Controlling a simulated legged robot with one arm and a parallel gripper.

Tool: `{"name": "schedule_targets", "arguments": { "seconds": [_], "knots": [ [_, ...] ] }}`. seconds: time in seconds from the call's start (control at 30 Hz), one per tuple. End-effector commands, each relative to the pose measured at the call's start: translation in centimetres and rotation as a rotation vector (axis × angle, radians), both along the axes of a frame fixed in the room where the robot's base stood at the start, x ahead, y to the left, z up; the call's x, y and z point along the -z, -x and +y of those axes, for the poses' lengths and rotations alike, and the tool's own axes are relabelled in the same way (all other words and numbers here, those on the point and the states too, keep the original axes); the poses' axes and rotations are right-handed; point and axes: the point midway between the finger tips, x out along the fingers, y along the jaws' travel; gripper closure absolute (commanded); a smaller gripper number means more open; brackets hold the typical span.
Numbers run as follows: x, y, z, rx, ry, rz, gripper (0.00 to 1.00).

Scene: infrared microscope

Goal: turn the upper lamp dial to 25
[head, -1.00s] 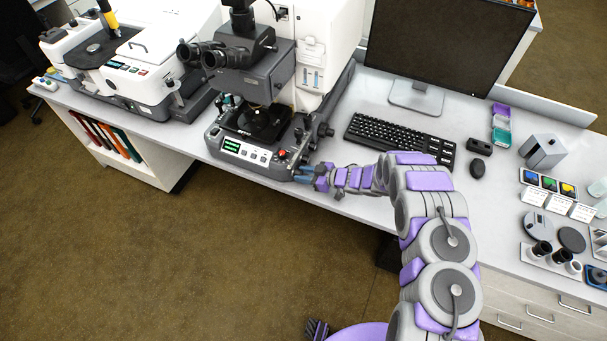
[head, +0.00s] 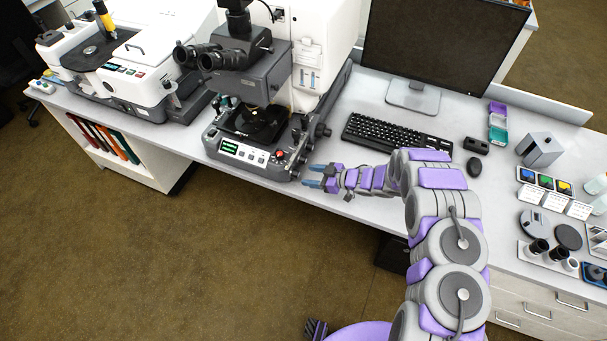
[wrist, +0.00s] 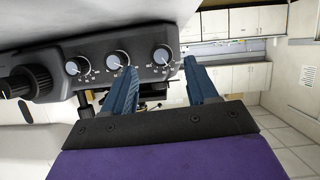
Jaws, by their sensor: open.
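The microscope (head: 250,60) stands on the bench, with its grey base (head: 235,165) facing the front edge. The wrist view shows three round dials with white scale marks in a row on a dark panel: a left dial (wrist: 77,66), a middle dial (wrist: 117,60) and a right dial (wrist: 161,55). I cannot tell which is the upper lamp dial, and the settings are too small to read. My gripper (head: 311,176) is open and empty, just right of the base. In the wrist view its blue fingers (wrist: 160,69) are apart, near the right dial, with no visible contact.
A black knob (wrist: 30,80) sticks out left of the dials in the wrist view. The keyboard (head: 395,133), mouse (head: 473,167) and monitor (head: 440,50) stand right of the microscope.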

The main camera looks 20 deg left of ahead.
Motion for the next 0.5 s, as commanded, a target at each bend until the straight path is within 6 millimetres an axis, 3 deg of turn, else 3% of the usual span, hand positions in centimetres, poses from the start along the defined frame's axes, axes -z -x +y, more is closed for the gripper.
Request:
{"name": "schedule_targets", "arguments": {
  "seconds": [0.2,0.5],
  "knots": [
    [-2.0,0.3,-4.8,0.004,0.001,-0.001,0.42],
    [-4.0,1.0,-10.0,0.004,0.001,0.004,0.42]
  ]
}}
